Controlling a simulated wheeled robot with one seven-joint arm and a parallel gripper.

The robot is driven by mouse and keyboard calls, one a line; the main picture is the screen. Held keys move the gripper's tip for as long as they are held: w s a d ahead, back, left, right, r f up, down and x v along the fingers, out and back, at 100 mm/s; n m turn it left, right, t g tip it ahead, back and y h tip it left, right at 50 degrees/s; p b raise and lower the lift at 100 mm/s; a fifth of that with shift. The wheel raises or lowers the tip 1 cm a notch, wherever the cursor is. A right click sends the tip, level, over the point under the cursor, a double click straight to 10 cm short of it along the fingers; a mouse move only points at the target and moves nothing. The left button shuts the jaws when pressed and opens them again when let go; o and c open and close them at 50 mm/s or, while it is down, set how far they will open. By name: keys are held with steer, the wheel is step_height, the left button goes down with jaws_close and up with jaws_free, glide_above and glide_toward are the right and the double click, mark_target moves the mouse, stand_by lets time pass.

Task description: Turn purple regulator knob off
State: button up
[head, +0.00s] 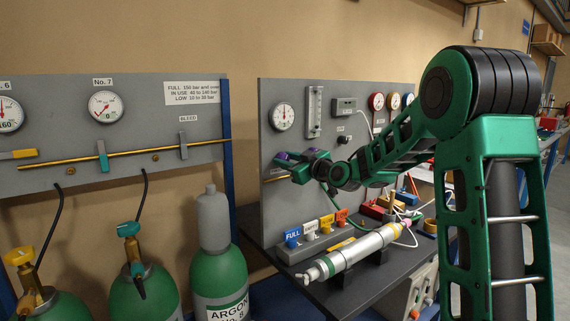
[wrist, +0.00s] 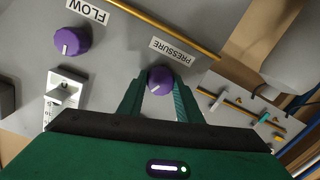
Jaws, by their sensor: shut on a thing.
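In the wrist view a purple knob (wrist: 160,79) sits beside a PRESSURE label (wrist: 171,50) on a grey panel. My gripper (wrist: 159,88) has one green finger on each side of this knob and is shut on it. A white pointer line shows on the knob's face, slanting toward the lower left of the picture. A second purple knob (wrist: 70,41) sits by a FLOW label (wrist: 88,11), apart from the fingers. In the head view my gripper (head: 293,168) is at the panel's face, with purple showing beside it; it partly hides the knobs.
The grey panel (head: 273,215) carries a round gauge (head: 282,117) and a flow tube (head: 314,111). Below, a dark bench holds a silver cylinder (head: 352,252) and coloured tags (head: 326,222). Green gas bottles (head: 218,270) stand left. A brass pipe (wrist: 160,22) runs near the knobs.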

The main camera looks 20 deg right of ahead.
steer(key=n, duration=0.4)
steer(key=shift+f+n+h, duration=0.2)
steer(key=shift+n+h, duration=0.1)
steer(key=shift+n, duration=0.1)
stand_by(0.4)
steer(key=o, duration=1)
steer(key=shift+r, duration=0.1)
steer(key=shift+o, duration=0.2)
steer(key=v, duration=1)
steer(key=shift+s, duration=0.4)
steer(key=shift+d, duration=0.1)
